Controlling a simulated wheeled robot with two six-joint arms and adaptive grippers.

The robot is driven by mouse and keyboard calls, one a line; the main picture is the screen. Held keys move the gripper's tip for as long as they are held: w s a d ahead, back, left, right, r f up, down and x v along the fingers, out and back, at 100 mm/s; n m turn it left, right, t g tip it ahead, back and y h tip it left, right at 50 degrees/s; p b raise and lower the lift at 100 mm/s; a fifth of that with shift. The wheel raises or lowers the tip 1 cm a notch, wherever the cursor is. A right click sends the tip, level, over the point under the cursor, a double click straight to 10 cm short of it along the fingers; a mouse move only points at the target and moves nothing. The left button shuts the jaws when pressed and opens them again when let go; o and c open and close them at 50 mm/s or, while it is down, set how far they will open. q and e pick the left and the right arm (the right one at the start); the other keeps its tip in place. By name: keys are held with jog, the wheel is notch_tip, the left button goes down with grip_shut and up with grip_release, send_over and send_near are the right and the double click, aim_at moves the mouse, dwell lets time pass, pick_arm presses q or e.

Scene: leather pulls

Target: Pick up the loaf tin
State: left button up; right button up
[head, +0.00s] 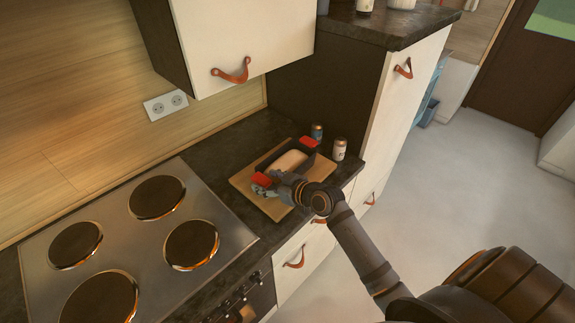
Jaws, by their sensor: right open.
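The loaf tin (274,160) is dark, with red grips at its two ends and a pale loaf (290,161) inside. It sits on a wooden board (243,180) on the dark counter. My right gripper (262,189) is open at the tin's near left end, close to the red grip (261,179). I cannot tell whether its fingers touch the tin. My right wrist hides part of the tin's near side and of the board. My left gripper is not in view.
Two small cans or jars, one blue (317,132) and one white (339,149), stand just right of the tin. A stove (130,240) with several hotplates lies to the left. A wall cabinet (240,45) hangs above the counter, and a tall cabinet (395,100) stands at the right.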

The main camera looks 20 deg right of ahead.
aim_at(263, 181)
jog(key=x, duration=0.3)
jog(key=shift+a, duration=0.25)
jog(key=shift+d, duration=0.15)
jog(key=shift+s, duration=0.1)
jog(key=shift+c, duration=1.1)
grip_shut()
jog(key=shift+r, duration=0.2)
